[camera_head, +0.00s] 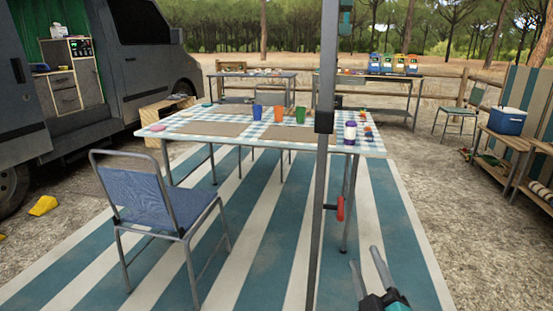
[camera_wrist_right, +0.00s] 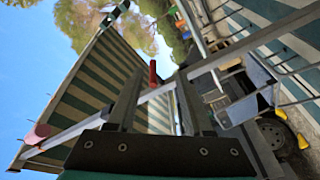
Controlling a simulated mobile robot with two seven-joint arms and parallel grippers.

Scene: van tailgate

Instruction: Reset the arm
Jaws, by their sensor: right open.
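My right gripper (camera_head: 364,257) is at the bottom right of the head view, low over the striped mat. Its two fingers are apart with nothing between them. In the right wrist view the dark fingers of the right gripper (camera_wrist_right: 155,88) also stand apart and empty, against a tilted view of the camp. My left gripper and arm are not in view.
A grey upright pole (camera_head: 320,170) with a red handle (camera_head: 340,209) stands close by. Behind it is a table (camera_head: 215,113) with cups. A blue chair (camera_head: 165,205) stands left. The striped mat (camera_head: 265,240) is mostly clear. A cooler (camera_head: 507,121) sits right.

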